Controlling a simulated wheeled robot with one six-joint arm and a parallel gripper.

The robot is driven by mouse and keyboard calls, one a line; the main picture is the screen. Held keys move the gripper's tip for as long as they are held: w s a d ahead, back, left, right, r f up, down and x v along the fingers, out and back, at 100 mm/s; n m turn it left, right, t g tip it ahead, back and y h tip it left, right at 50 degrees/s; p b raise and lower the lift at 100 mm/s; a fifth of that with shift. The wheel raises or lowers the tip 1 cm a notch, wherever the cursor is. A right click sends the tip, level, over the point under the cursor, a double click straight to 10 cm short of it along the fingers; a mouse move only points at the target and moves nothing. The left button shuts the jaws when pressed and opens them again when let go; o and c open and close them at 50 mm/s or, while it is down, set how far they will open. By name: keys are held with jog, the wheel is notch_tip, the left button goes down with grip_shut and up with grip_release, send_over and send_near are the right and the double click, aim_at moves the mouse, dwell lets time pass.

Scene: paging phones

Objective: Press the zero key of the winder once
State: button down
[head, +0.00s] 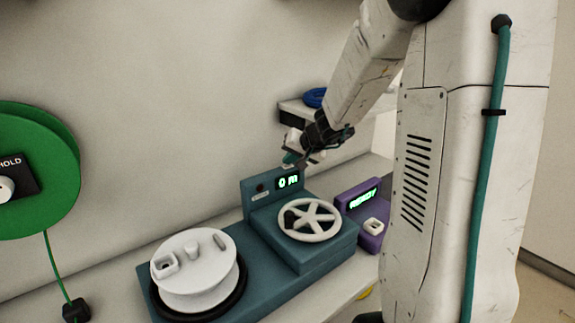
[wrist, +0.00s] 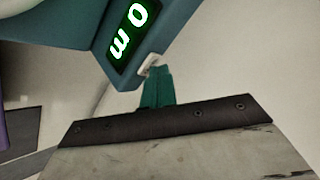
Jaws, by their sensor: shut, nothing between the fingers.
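The winder (head: 262,262) is a teal unit with a white spool drum, a spoked handwheel (head: 309,220) and an upright display panel (head: 262,187). Its green display reads "0 m" (head: 288,181). In the wrist view the display (wrist: 130,31) shows large. A small pale key (wrist: 149,65), which looks like the zero key, sits on the panel's edge beside the display. My gripper (head: 290,158) is shut and empty, just above the top of the panel. In the wrist view its teal fingertips (wrist: 157,72) are at the key and partly cover it; I cannot tell whether they touch.
A purple box (head: 364,212) with a "READY" display and a pale button stands right of the winder. A shelf (head: 296,108) with a blue coil (head: 314,97) is on the wall behind my arm. A green reel (head: 40,150) hangs at left, its cord running down.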

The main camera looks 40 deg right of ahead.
aim_at(290, 168)
jog(key=shift+r, duration=0.9)
jog(key=shift+r, duration=2.5)
